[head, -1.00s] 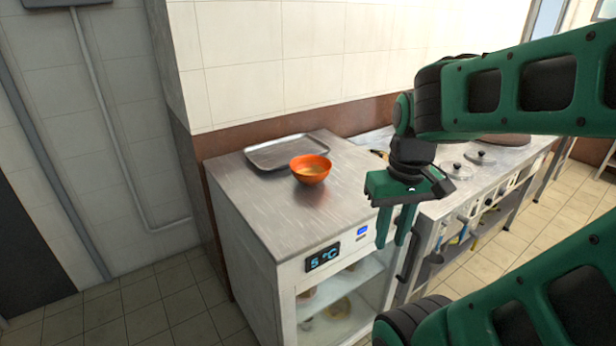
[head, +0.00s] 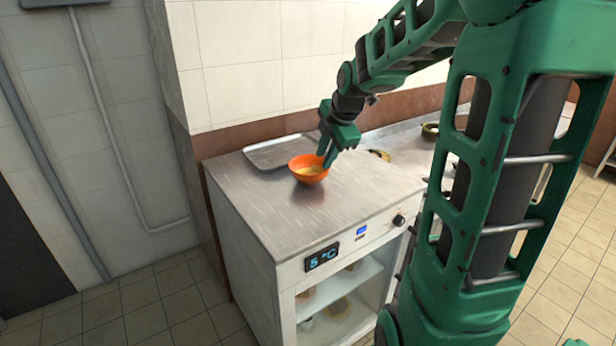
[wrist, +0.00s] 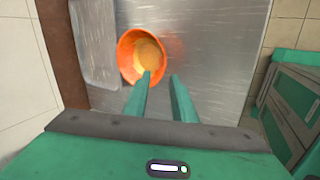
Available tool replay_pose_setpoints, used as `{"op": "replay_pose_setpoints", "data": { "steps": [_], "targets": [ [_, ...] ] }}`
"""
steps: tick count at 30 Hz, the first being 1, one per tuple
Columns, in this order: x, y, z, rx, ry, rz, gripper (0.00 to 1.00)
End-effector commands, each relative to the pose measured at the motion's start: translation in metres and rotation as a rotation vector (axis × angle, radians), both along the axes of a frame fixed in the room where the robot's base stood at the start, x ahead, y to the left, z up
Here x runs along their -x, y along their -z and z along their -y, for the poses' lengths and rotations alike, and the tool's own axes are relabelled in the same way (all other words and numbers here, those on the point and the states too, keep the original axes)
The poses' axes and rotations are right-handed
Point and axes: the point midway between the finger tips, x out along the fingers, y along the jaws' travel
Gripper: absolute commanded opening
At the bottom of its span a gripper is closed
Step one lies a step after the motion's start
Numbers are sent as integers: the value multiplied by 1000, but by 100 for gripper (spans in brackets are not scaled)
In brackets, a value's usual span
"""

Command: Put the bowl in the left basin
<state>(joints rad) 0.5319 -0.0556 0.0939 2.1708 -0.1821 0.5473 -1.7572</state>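The orange bowl (head: 309,170) stands upright on the metal counter top, just in front of the tray. It holds something yellowish and also shows in the wrist view (wrist: 127,62). My gripper (head: 326,160) is at the bowl's right rim in the head view. In the wrist view my gripper (wrist: 162,82) has its two fingers apart, with a gap between them. The left finger overlaps the bowl's near right part, and the right finger is over bare counter. I cannot tell whether a finger touches the bowl. No basin can be made out.
A metal tray (head: 257,157) lies behind the bowl against the wall; it also shows in the wrist view (wrist: 92,30). The counter (head: 290,222) is clear in front. Below is a glass-fronted cooler with a display (head: 322,257). More pots stand to the right, partly behind my arm.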

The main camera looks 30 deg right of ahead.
Motion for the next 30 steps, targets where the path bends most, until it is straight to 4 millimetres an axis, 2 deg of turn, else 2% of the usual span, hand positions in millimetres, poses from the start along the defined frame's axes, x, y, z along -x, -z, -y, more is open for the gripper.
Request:
{"op": "replay_pose_setpoints", "data": {
  "steps": [6,14,21,25,30],
  "targets": [
    [-13,31,1,-2,-1,-5,24],
    [-21,46,3,0,2,-3,24],
    [-31,77,7,-3,2,-5,24],
    [-37,87,7,-1,2,-4,24],
    [-39,90,7,0,2,-2,24]
  ]
}}
